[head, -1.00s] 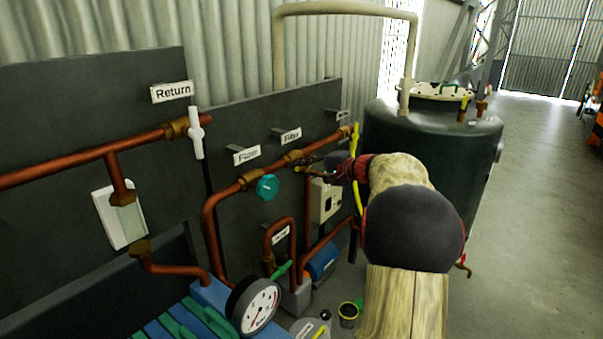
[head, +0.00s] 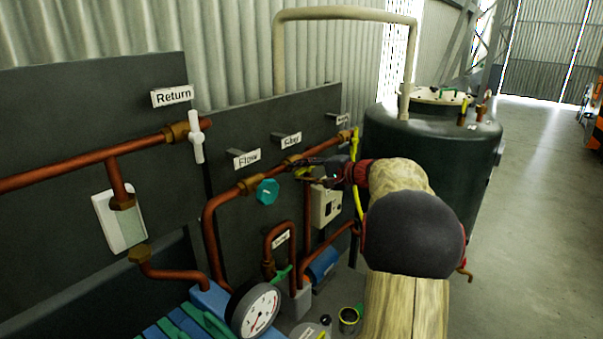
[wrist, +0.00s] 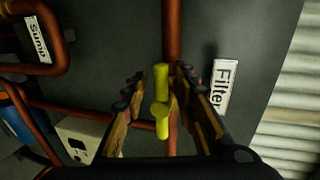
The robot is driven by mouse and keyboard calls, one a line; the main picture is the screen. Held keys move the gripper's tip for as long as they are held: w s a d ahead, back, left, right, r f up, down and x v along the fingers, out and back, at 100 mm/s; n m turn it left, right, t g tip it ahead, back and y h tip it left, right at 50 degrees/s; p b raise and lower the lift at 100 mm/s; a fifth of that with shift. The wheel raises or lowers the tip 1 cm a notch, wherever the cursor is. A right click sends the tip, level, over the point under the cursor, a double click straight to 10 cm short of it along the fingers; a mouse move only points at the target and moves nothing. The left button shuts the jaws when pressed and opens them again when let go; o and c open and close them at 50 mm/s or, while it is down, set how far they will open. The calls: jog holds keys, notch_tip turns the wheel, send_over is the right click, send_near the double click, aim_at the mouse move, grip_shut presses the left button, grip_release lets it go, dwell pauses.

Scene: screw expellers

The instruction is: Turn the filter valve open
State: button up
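The filter valve's yellow handle (wrist: 161,105) is in the middle of the wrist view, in front of a copper pipe (wrist: 172,35). In this view its long side runs roughly along the pipe. The "Filter" label (wrist: 224,87) is to its right, and also shows in the head view (head: 291,141). My gripper (wrist: 157,75) is open, with one finger on each side of the handle and visible gaps on both sides. In the head view my gripper (head: 312,167) is at the pipe below the label and hides much of the valve.
A teal valve knob (head: 267,191) is left of my gripper under the "Flow" label (head: 246,158). A white-handled return valve (head: 197,140) is further left. A pale box (head: 326,204) is just below my gripper. A dark tank (head: 435,150) stands to the right.

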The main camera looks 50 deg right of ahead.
jog(key=v, duration=1.2)
dwell(0.4)
